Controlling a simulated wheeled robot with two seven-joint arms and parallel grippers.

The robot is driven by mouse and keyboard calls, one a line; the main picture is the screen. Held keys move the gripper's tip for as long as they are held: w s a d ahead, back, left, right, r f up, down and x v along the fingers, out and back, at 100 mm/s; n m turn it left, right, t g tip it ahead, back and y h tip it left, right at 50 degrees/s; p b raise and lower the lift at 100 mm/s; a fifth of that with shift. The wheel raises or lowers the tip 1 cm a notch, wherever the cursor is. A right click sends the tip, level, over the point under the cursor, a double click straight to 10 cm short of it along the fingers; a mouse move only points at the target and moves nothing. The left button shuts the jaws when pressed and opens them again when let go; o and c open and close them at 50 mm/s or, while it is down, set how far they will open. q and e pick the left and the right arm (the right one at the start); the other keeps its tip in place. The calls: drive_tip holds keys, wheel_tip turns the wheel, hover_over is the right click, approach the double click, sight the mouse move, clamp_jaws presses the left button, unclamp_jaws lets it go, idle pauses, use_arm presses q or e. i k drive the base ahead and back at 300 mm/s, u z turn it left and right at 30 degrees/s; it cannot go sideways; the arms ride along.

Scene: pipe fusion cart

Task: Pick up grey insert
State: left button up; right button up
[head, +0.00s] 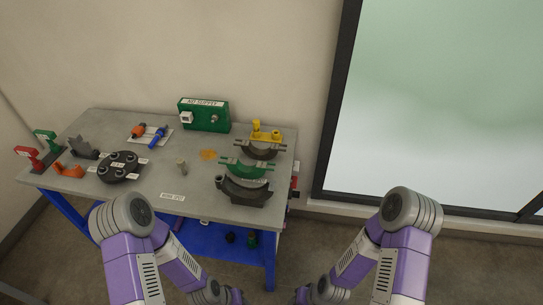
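The grey workbench (140,190) stands ahead on the left. At its right end is a row of half-ring pieces: a green one (246,166), a light grey one (250,182) partly hidden behind a dark clamp (243,193), and a dark brownish one (262,149) at the back. A small grey cylinder (182,166) stands mid-bench. I cannot tell for sure which is the grey insert. My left gripper (238,297) and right gripper (301,296) are low at the bottom edge, in front of the bench and apart from everything on it. Their fingers are too small and cut off to read.
A round black holder (120,167), a dark grey bracket (84,148), an orange bracket (68,170) and red (28,157) and green (45,141) stands fill the left. A green supply box (205,116) stands at the back. The bench's front centre is mostly clear.

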sight(249, 148)
drive_tip(key=z, duration=1.5)
drive_tip(key=i, duration=2.2)
drive_tip(key=u, duration=3.15)
